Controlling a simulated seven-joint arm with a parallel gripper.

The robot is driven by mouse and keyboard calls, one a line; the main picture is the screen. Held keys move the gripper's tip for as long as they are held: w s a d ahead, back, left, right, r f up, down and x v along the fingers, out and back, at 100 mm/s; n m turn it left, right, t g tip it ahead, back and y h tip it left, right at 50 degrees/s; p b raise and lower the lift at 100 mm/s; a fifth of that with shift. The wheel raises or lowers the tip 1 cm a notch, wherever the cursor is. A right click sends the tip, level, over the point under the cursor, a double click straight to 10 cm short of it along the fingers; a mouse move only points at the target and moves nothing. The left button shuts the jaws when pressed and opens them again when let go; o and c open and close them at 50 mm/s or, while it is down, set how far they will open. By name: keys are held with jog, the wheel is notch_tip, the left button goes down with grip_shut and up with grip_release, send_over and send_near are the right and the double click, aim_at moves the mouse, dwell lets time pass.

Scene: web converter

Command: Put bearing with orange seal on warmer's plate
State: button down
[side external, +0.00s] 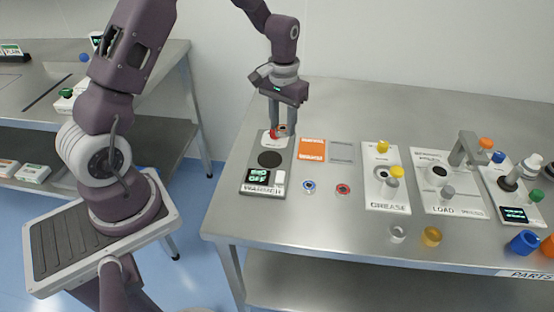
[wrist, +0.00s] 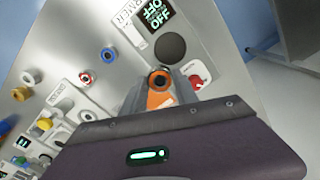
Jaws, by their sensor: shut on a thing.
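The bearing with the orange seal (wrist: 160,80) is between my gripper's fingers, its dark bore facing the wrist camera. In the side view my gripper (side external: 282,128) points down over the back of the warmer (side external: 250,184) and is shut on the bearing, of which only a small orange part shows. The warmer's plate is a black disc (side external: 270,158), bare, in front of the gripper; it also shows in the wrist view (wrist: 170,46), just above the held bearing. The bearing's height over the warmer is hard to judge.
A red knob (wrist: 197,82) sits on the warmer, close to the fingers. An orange card (side external: 312,149) lies to the right. A blue-sealed bearing (side external: 309,187) and a red-sealed one (side external: 343,189) lie in front. The grease station (side external: 386,203) and press stand farther right.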

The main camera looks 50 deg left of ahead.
aim_at(270, 159)
jog(key=s+f, duration=0.1)
jog(key=f, duration=0.2)
jog(key=s+a+f, duration=0.1)
jog(key=f, duration=0.2)
jog(key=a+f, duration=0.1)
jog(key=f, duration=0.1)
jog(key=shift+s+f, duration=0.4)
jog(key=shift+f, duration=0.2)
jog(key=c, duration=0.9)
grip_release()
jog(key=shift+c, duration=0.2)
jog(key=shift+r, duration=0.1)
